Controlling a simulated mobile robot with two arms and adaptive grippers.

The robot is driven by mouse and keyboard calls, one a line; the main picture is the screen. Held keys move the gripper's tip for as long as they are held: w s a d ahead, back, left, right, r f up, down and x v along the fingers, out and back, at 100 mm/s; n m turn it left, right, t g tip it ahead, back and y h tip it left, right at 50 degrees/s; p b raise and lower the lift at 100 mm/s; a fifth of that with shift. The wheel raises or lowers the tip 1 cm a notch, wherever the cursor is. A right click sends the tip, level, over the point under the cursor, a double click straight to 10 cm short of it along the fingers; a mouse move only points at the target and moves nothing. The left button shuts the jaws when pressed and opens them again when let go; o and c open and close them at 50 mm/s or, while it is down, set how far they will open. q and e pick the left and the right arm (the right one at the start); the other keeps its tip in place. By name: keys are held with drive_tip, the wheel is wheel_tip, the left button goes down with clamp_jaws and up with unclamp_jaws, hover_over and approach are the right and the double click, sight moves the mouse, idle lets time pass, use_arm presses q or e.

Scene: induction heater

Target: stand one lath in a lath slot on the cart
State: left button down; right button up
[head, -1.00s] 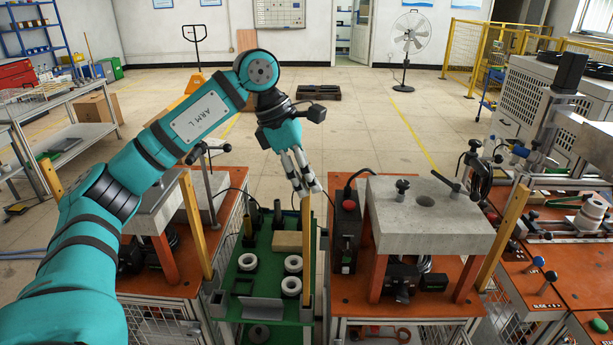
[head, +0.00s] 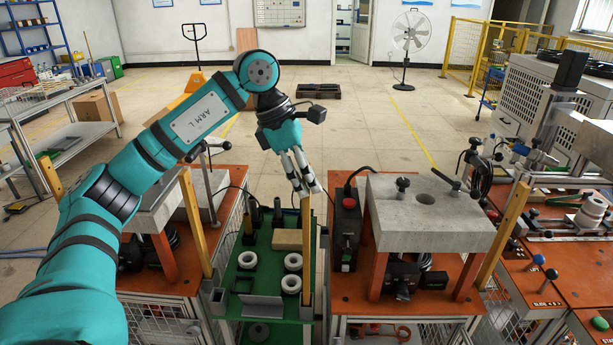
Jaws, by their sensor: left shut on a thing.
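My left gripper (head: 308,190) is shut on the top of a yellow wooden lath (head: 306,255). The lath stands upright along the right edge of the green cart (head: 270,239). Its lower end is at the cart's front right corner, by a small grey lath slot (head: 306,313); I cannot tell how deep it sits. My right gripper is not in view.
White rings (head: 292,284), a cardboard-coloured block (head: 288,240) and dark posts (head: 277,212) are on the cart. Orange benches flank it closely; the right one bears a grey block on legs (head: 425,215) and a black box with a red button (head: 347,232).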

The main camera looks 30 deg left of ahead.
use_arm(q)
drive_tip(key=shift+f+b, duration=1.9)
drive_tip(key=shift+f, duration=0.85)
drive_tip(key=c, duration=0.9)
unclamp_jaws()
drive_tip(key=shift+r, duration=0.1)
approach(306, 200)
drive_tip(key=shift+w+a+r, duration=0.35)
drive_tip(key=shift+w+a, duration=0.1)
drive_tip(key=shift+a, duration=0.2)
